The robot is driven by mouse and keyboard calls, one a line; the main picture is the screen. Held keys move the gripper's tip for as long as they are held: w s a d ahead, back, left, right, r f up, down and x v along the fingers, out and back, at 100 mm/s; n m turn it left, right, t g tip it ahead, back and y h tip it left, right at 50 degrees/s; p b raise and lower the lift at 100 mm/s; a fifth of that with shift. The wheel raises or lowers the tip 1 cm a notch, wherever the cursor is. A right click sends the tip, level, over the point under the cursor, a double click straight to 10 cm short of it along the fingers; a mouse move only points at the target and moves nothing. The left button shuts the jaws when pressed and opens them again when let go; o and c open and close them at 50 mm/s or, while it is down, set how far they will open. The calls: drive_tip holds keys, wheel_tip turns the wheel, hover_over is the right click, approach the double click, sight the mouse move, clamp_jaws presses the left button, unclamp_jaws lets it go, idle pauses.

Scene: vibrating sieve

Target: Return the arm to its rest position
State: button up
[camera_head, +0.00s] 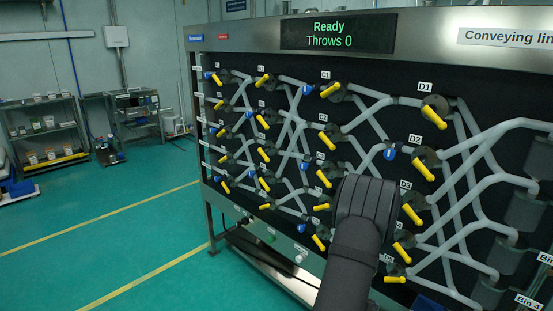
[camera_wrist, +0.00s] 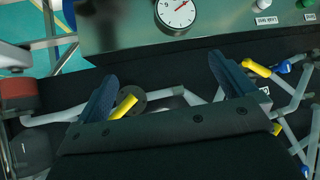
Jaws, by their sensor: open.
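My arm rises from the bottom of the head view in front of the panel (camera_head: 300,100), and its dark rounded links cover part of the panel's right half. My gripper's fingers are hidden in that view. In the wrist view my gripper (camera_wrist: 164,82) is open, with its two dark blue fingers wide apart and nothing between them. A yellow valve handle (camera_wrist: 124,106) on a round dark base shows beside the left finger. Another yellow handle (camera_wrist: 257,68) shows just right of the right finger. I cannot tell whether either finger touches a handle.
The panel carries grey pipes and several yellow handles such as D1 (camera_head: 434,117). A display (camera_head: 337,33) reads "Ready, Throws 0". A round gauge (camera_wrist: 175,14) shows in the wrist view. Shelves (camera_head: 45,135) stand far left. The green floor (camera_head: 130,225) left of the panel is clear.

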drive_tip(key=s+a+f+t, duration=0.1)
drive_tip(key=a+f, duration=0.1)
drive_tip(key=a, duration=0.3)
drive_tip(key=s+a+f+t+h, duration=0.1)
drive_tip(key=a+f+t, duration=0.1)
drive_tip(key=a, duration=0.4)
drive_tip(key=shift+s+a+f+n+t, duration=0.15)
drive_tip(key=shift+s+f+n+t, duration=0.2)
drive_tip(key=shift+f, duration=0.4)
drive_tip(key=shift+w, duration=0.1)
drive_tip(key=shift+c, duration=0.4)
